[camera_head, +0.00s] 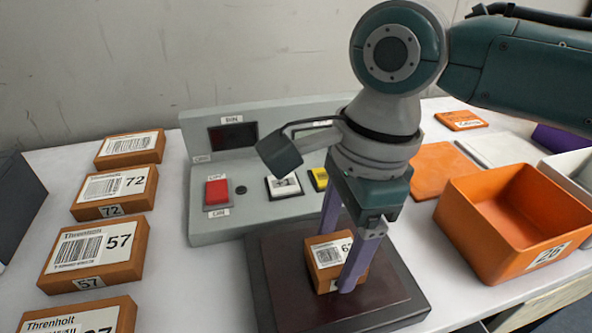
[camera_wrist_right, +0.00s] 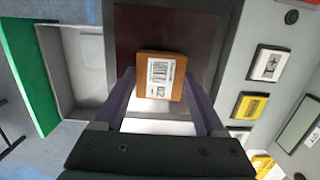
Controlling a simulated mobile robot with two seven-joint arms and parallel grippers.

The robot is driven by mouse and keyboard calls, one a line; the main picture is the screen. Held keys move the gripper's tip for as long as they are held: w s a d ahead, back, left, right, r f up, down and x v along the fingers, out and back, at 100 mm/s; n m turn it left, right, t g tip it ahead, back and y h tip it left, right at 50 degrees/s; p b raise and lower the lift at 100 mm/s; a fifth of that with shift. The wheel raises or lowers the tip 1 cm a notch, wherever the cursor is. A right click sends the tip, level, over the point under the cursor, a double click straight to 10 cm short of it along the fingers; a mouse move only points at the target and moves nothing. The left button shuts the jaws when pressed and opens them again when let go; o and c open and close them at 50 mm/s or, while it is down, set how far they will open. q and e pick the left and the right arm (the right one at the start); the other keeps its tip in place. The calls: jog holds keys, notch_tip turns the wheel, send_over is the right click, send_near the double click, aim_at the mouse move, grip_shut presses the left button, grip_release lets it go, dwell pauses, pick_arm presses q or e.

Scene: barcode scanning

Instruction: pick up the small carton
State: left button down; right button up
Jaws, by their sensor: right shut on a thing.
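The small carton (camera_head: 323,258) is orange-brown with a white barcode label on top. It is over the dark square plate (camera_head: 285,305) in front of the grey control panel. My right gripper (camera_head: 337,262) comes down from above and is shut on the carton, one purple finger on each side. The far finger is partly hidden behind the carton. In the right wrist view the carton (camera_wrist_right: 160,75) sits between the two fingers (camera_wrist_right: 160,92). Whether it touches the plate is hard to tell. My left gripper is not in view.
Several labelled orange boxes (camera_head: 97,250) form a column at the left. The grey panel (camera_head: 215,228) has a red switch (camera_head: 217,191) and white and yellow buttons. An orange bin (camera_head: 480,235) marked 26 stands at the right, with an orange slab (camera_head: 436,172) behind it.

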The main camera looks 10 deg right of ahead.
jog(key=c, duration=0.9)
